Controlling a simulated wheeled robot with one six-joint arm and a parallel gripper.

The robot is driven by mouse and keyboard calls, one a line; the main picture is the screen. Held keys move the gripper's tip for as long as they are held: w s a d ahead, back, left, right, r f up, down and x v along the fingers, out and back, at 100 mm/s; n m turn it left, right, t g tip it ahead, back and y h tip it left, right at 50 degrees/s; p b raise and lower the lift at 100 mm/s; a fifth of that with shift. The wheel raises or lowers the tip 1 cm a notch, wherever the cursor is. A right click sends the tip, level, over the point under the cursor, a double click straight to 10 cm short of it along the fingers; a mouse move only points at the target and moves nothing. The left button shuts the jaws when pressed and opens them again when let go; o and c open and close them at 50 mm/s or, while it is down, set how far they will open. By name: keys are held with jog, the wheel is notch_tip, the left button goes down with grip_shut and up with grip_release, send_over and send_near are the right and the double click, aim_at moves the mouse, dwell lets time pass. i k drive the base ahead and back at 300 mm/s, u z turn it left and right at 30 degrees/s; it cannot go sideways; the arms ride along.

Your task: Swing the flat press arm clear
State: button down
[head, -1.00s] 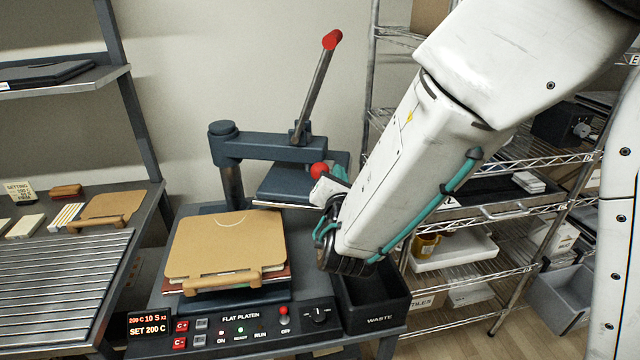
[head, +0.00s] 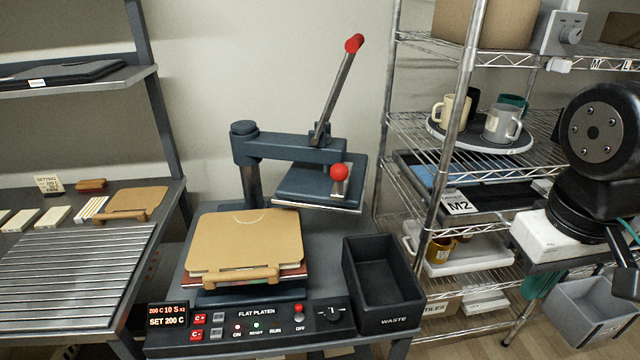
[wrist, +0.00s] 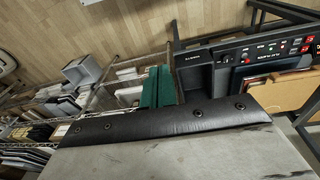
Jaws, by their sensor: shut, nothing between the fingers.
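The dark blue press arm (head: 290,148) reaches right from its post, and its flat upper platen (head: 318,188) hangs to the back right, clear of the lower platen. A red knob (head: 339,172) stands on the upper platen. The lever (head: 337,90) with a red tip is raised. A tan board (head: 240,243) with a wooden handle covers the lower platen at front. My gripper (wrist: 158,78) is shut and empty in the wrist view, its green fingers together, apart from the press. In the head view my arm is at the right edge and the fingertips are not clear.
A black waste bin (head: 382,285) stands right of the control panel (head: 250,328). A wire rack (head: 460,150) with mugs and trays is at right, behind my arm. A slatted bench (head: 75,260) with small blocks is at left. Open space surrounds the red knob.

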aim_at(248, 150)
jog(key=u, duration=1.75)
jog(key=i, duration=0.45)
jog(key=z, duration=2.1)
